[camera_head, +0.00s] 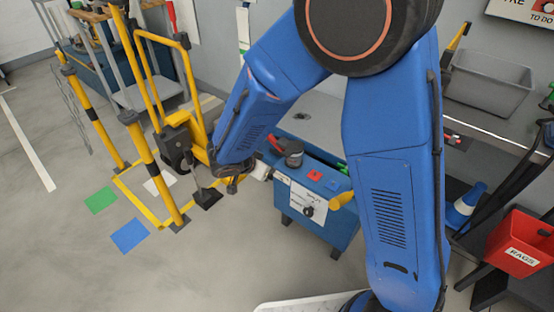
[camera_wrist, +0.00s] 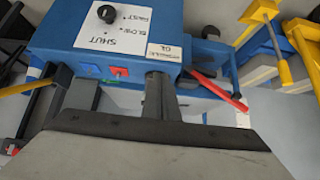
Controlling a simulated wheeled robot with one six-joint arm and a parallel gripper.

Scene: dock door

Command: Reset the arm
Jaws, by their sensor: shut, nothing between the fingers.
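My gripper (camera_wrist: 160,95) shows in the wrist view as two dark fingers side by side, shut and empty. They point toward the blue control box (camera_wrist: 205,15), and I cannot tell the exact gap to it. In the head view my blue arm folds over at the top and reaches down to the left. Its wrist end is beside the left end of the blue box (camera_head: 335,226). The fingertips are hard to make out there.
The box carries a white SHUT panel (camera_head: 307,201), a black knob (camera_wrist: 107,13) and a red handle (camera_wrist: 216,90). Yellow rails (camera_head: 158,180) stand left. A grey bin (camera_head: 488,82) sits on a bench at right, above a red RAGS bin (camera_head: 520,244).

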